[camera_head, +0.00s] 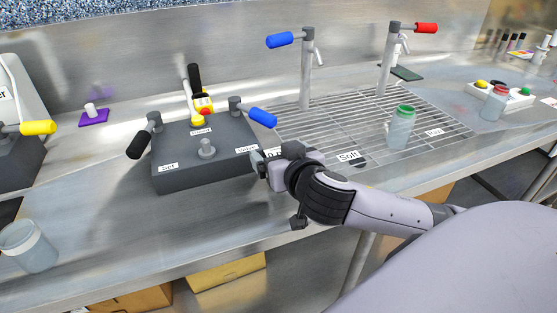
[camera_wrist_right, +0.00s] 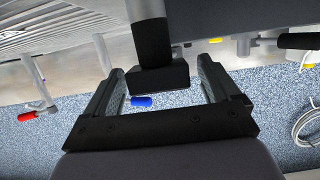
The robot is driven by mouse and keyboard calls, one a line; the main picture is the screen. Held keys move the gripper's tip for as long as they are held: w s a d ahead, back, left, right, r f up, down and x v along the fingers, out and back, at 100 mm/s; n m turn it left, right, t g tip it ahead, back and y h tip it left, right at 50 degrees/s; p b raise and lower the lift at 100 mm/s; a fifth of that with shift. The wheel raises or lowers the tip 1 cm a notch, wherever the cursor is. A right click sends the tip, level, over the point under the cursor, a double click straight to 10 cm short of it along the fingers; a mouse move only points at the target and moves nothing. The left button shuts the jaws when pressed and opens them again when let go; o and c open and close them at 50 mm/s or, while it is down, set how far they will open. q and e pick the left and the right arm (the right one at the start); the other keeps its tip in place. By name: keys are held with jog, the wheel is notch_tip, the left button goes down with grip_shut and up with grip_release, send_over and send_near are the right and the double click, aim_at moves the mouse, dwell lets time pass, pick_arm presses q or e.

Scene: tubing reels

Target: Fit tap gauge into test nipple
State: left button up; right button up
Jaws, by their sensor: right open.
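My right gripper (camera_head: 262,163) is open, low beside the right front corner of the dark box (camera_head: 222,166). In the right wrist view its two fingers (camera_wrist_right: 161,72) stand apart, with a black block on a thick black post (camera_wrist_right: 152,42) between them. Gaps show on both sides of the block; I cannot tell whether it is the tap gauge. A red-and-yellow part (camera_head: 203,105) sits at the box's back edge. My left gripper is not in view.
Blue-handled (camera_head: 281,40) and red-handled (camera_head: 426,28) taps stand over a drain grid. A green-capped jar (camera_head: 401,128) stands on the grid. The box carries black and blue (camera_head: 262,117) levers. The counter's left front is mostly clear, with a jar (camera_head: 28,248) at its edge.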

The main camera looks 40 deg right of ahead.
jog(key=shift+w, duration=0.1)
jog(key=c, duration=1.2)
jog(key=shift+o, duration=0.2)
